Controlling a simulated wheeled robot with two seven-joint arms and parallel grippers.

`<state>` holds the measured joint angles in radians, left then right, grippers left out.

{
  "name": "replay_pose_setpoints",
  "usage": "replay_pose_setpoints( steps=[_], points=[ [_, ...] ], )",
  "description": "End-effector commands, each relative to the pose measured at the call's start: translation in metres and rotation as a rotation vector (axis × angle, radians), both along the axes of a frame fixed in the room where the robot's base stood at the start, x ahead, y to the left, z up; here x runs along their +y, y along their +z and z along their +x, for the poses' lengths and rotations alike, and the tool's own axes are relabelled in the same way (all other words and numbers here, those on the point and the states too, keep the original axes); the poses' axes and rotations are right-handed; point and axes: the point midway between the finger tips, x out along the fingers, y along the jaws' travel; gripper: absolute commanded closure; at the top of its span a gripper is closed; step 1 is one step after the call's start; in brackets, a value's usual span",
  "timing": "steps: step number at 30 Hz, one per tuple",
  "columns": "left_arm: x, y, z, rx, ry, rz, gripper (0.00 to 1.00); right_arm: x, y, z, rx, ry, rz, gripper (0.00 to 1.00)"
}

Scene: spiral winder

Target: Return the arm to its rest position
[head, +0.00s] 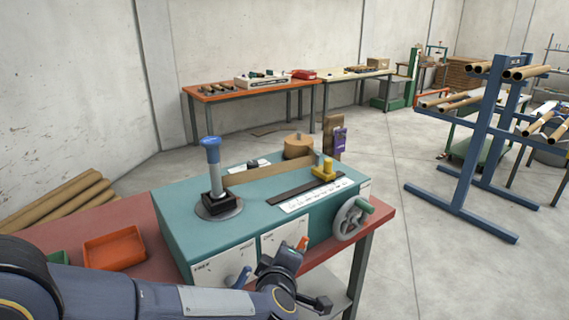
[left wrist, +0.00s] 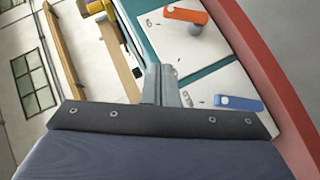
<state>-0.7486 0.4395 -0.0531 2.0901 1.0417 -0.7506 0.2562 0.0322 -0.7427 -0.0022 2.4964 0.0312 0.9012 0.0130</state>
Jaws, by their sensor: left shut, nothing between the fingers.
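My left arm (head: 165,300) comes in from the left along the bottom of the head view, in front of the winder. My left gripper (head: 284,264) is near the machine's front panel, by the orange lever (head: 302,243). In the left wrist view its fingers (left wrist: 161,84) are shut together and empty. The orange lever (left wrist: 186,15) and the blue lever (left wrist: 238,102) show to the right of the fingers, apart from them. My right gripper is in neither view.
The teal winder (head: 178,220) carries a blue-topped post (head: 211,150), a yellow block (head: 323,170) and a handwheel (head: 352,218). It stands on a red table (head: 75,230) with an orange tray (head: 114,248). A blue rack (head: 470,150) stands right. Floor between is clear.

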Motion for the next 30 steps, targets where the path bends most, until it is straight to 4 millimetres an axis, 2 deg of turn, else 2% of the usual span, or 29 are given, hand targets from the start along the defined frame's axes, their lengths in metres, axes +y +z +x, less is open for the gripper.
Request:
replay_pose_setpoints(
  steps=[2,5,7,10,14,18,21,25,30],
  points=[
    [0.018,0.020,-0.001,0.002,-0.059,-0.018,1.00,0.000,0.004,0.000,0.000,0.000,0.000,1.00],
    [0.046,0.045,-0.014,0.006,-0.196,-0.012,1.00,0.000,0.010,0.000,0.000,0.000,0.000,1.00],
    [0.069,0.058,-0.034,0.011,-0.302,0.025,1.00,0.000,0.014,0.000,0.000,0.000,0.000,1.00],
    [0.101,0.065,-0.074,0.037,-0.440,0.114,1.00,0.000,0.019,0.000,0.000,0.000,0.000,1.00],
    [0.143,0.053,-0.137,0.119,-0.578,0.273,1.00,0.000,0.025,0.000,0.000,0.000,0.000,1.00],
    [0.180,0.027,-0.202,0.258,-0.664,0.433,1.00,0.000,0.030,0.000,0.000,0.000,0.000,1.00],
    [0.198,0.011,-0.235,0.352,-0.694,0.506,1.00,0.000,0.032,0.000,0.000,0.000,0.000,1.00],
    [0.209,0.001,-0.258,0.420,-0.711,0.549,1.00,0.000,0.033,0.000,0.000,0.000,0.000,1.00],
    [0.211,-0.002,-0.262,0.436,-0.717,0.556,1.00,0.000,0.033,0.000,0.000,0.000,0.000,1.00]
  ],
)
